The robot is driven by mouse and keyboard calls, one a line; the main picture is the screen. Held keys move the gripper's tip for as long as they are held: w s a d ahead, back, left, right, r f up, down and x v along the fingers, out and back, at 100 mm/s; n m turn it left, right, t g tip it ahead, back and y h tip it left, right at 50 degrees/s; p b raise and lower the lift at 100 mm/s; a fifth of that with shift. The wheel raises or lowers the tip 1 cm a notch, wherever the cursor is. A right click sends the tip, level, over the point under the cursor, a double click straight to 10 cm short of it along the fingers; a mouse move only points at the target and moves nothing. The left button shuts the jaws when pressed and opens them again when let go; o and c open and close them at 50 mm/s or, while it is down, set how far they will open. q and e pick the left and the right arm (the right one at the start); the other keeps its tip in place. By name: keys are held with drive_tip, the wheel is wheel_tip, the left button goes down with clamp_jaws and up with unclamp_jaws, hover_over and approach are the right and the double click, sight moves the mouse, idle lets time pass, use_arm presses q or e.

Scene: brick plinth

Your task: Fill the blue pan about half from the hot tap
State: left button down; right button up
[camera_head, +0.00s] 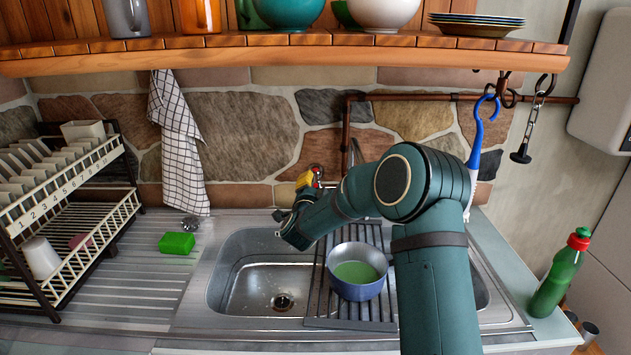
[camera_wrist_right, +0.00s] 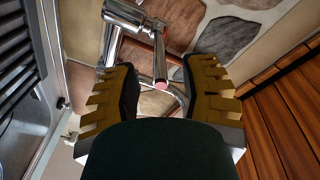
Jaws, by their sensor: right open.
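The blue pan (camera_head: 357,290) stands upright on a dark slatted rack across the sink, with a green surface inside; I cannot tell whether that is liquid or the pan's bottom. A chrome tap lever with a red end (camera_wrist_right: 160,62) shows in the right wrist view, lying between my right fingers. The red mark of the tap (camera_head: 317,172) shows in the head view, beside the yellow fingertips. My right gripper (camera_head: 307,182) is open at the tap, its fingers (camera_wrist_right: 165,92) apart on either side of the lever. I see no water stream; my arm partly hides the spout area. My left gripper is out of view.
The sink basin (camera_head: 235,275) is bare left of the rack (camera_head: 318,300). A green sponge (camera_head: 177,243) lies on the drainboard. A dish rack (camera_head: 75,220) stands left, a green bottle (camera_head: 560,275) right. A wooden shelf (camera_head: 290,58) overhangs the back.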

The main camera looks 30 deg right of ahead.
sight(317, 174)
drive_tip(key=shift+x, duration=1.75)
clamp_jaws()
drive_tip(key=shift+a, duration=0.1)
